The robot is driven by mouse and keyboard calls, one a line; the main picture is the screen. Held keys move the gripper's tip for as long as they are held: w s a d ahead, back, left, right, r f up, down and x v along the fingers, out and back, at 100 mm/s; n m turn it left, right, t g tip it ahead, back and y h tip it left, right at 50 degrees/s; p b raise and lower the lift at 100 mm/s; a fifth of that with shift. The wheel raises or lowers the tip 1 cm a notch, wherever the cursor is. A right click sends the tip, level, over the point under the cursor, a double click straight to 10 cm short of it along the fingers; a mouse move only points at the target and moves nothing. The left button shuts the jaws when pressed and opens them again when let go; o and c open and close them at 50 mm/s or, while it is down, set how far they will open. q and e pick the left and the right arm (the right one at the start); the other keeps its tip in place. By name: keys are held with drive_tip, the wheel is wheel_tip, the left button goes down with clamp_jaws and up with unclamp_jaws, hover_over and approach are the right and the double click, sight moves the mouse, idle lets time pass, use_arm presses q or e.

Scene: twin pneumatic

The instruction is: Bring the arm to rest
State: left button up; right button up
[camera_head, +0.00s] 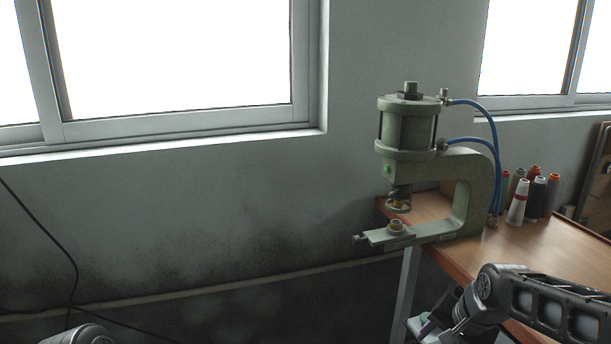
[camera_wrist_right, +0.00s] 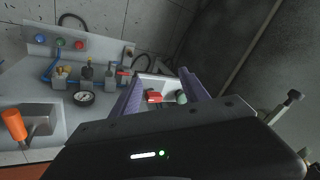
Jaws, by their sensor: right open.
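My right arm comes in from the lower right of the head view, in front of the wooden table (camera_head: 545,245). In the right wrist view my right gripper (camera_wrist_right: 160,80) has its two purple-grey fingers spread apart with nothing held between them. A small red thing and a greenish thing show beyond the gap, in or by a pale tray. Only a rounded piece of my left arm shows at the bottom left of the head view, and its gripper is out of the picture.
A green pneumatic press (camera_head: 408,125) with blue hoses stands on the table's left end. A panel (camera_wrist_right: 70,45) with coloured buttons, a gauge (camera_wrist_right: 84,98) and an orange-handled tool (camera_wrist_right: 14,124) show in the wrist view.

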drive_tip(key=s+a+f+n+y+p, duration=0.1)
drive_tip(key=s+a+f+n, duration=0.15)
drive_tip(key=a+f, duration=0.55)
drive_tip(key=s+a+f+n+y+p, duration=0.1)
drive_tip(key=a+f+n, duration=0.3)
drive_tip(key=f, duration=0.8)
drive_tip(key=s+a+f+g, duration=0.1)
drive_tip(key=s+a+f, duration=0.1)
drive_tip(key=s, duration=0.5)
drive_tip(key=s+a+f+g+p, duration=0.1)
drive_tip(key=s+a+f, duration=0.2)
drive_tip(key=s+f, duration=0.2)
drive_tip(key=s+a+f+g+y, duration=0.1)
drive_tip(key=s+a+f, duration=0.2)
drive_tip(key=s, duration=0.5)
drive_tip(key=shift+s+f+g+p, duration=0.35)
drive_tip(key=shift+f+g, duration=0.05)
drive_tip(key=shift+f, duration=0.25)
idle(2.6)
